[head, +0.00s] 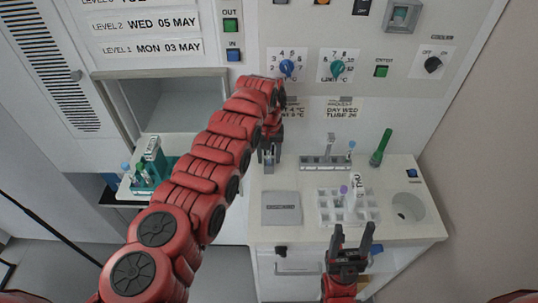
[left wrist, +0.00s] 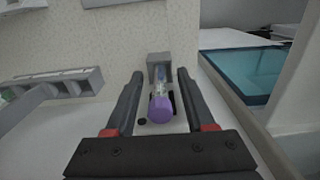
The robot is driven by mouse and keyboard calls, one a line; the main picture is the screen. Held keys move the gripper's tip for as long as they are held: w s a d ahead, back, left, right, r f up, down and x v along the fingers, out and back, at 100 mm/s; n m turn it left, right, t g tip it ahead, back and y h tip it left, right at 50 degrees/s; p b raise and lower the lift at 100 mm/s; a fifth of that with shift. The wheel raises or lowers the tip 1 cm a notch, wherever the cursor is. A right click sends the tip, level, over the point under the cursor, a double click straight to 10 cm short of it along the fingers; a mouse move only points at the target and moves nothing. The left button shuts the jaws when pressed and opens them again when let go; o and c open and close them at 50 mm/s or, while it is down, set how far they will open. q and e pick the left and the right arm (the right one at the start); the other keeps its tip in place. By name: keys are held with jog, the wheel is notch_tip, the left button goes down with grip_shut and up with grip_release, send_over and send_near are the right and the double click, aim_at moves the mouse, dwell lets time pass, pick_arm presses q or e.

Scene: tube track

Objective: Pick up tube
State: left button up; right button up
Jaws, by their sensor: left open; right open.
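In the left wrist view, a tube with a purple cap (left wrist: 160,108) stands in front of a small grey holder (left wrist: 160,68). My left gripper (left wrist: 158,76) is open, with one finger on each side of the tube and visible gaps between. In the head view, my left gripper (head: 269,156) is low against the back panel, at the left end of the counter, and its arm hides the tube there. My right gripper (head: 352,232) is open and empty, pointing up in front of the white compartment rack (head: 330,217).
A grey rack (head: 318,163), a green tube (head: 382,147) and a round bin opening (head: 408,206) are on the white counter. A purple-capped tube (head: 344,189) is in the compartment rack. A grey pad (head: 281,208) lies front left. A teal rack (head: 147,178) stands left in an opening.

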pick_arm(q)
grip_shut()
jog(key=shift+r, duration=0.1)
